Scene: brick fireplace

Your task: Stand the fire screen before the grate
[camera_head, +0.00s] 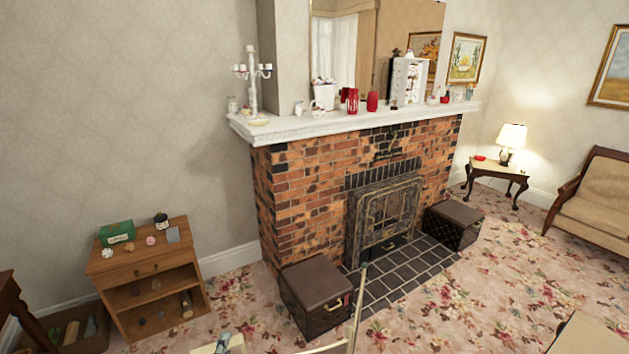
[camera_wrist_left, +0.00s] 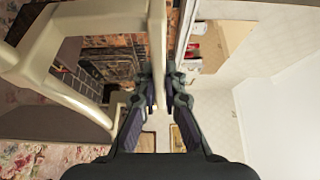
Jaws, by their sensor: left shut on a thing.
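The fire screen shows as a thin, pale upright edge (camera_head: 357,308) at the bottom middle of the head view, seen nearly edge-on. Its cream frame (camera_wrist_left: 157,40) fills much of the left wrist view, with curved feet or rails at left. My left gripper (camera_head: 223,341) shows only in small part at the bottom edge of the head view. In the wrist view its fingers (camera_wrist_left: 160,92) are shut on the cream frame. The grate (camera_head: 385,215) is a dark metal front in the brick fireplace, with nothing standing directly before it. My right gripper is out of view.
A dark tiled hearth (camera_head: 400,275) lies before the grate. A brown box (camera_head: 316,295) stands at its left and another brown box (camera_head: 453,224) at its right. A low wooden cabinet (camera_head: 148,268) stands at left. Open flowered carpet (camera_head: 500,290) lies to the right.

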